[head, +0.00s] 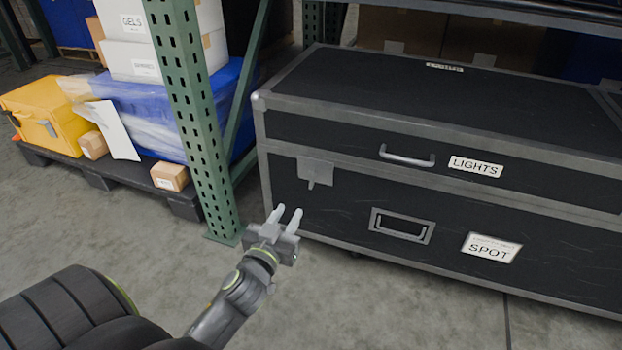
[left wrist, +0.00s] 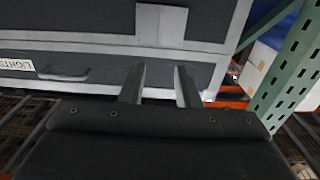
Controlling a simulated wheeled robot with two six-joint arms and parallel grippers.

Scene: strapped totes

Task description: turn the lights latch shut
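The lights case (head: 440,130) is a long black road case with grey metal edges and a LIGHTS label (head: 476,167) on its front. The latch (head: 315,170) is a grey plate near the left end of the front, with a small tab pointing down from its lower edge. It also shows as a pale plate in the left wrist view (left wrist: 160,25). My left gripper (head: 287,211) is in front of the case's left end, below and left of the latch in the head view. Its two fingers are apart with nothing between them. My right gripper is out of view.
A green perforated rack post (head: 190,110) stands close to the left of the case. Left of it, a dark pallet holds a yellow case (head: 45,113), a blue wrapped load and white boxes. A handle (head: 407,158) sticks out from the case front. The concrete floor before it is clear.

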